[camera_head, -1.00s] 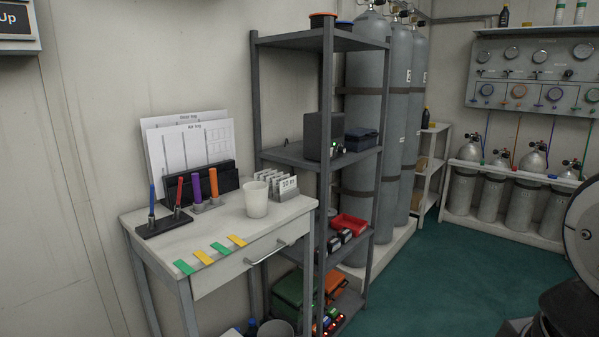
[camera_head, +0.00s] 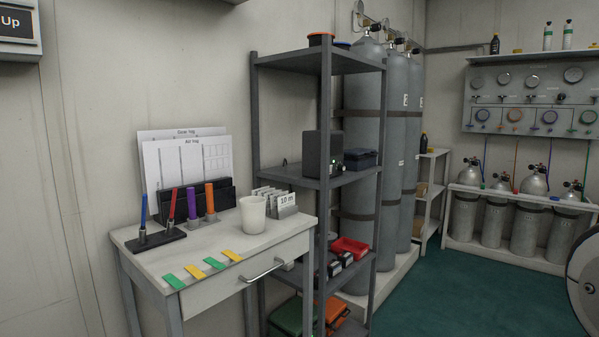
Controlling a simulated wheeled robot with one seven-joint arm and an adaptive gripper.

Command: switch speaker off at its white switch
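A dark grey box that looks like the speaker (camera_head: 317,154) stands on the middle shelf of the grey rack, behind the front post. A small green light and small knobs show at its right side, near the post. I cannot make out a white switch on it; that face is turned away or too small to tell. My gripper is not in view.
The grey shelf rack (camera_head: 325,62) has a dark blue case (camera_head: 360,159) beside the speaker and a red tray (camera_head: 350,247) below. A white desk (camera_head: 205,262) with a cup (camera_head: 252,214) stands left of it. Tall grey cylinders (camera_head: 366,125) stand behind. Green floor (camera_head: 450,295) is open at right.

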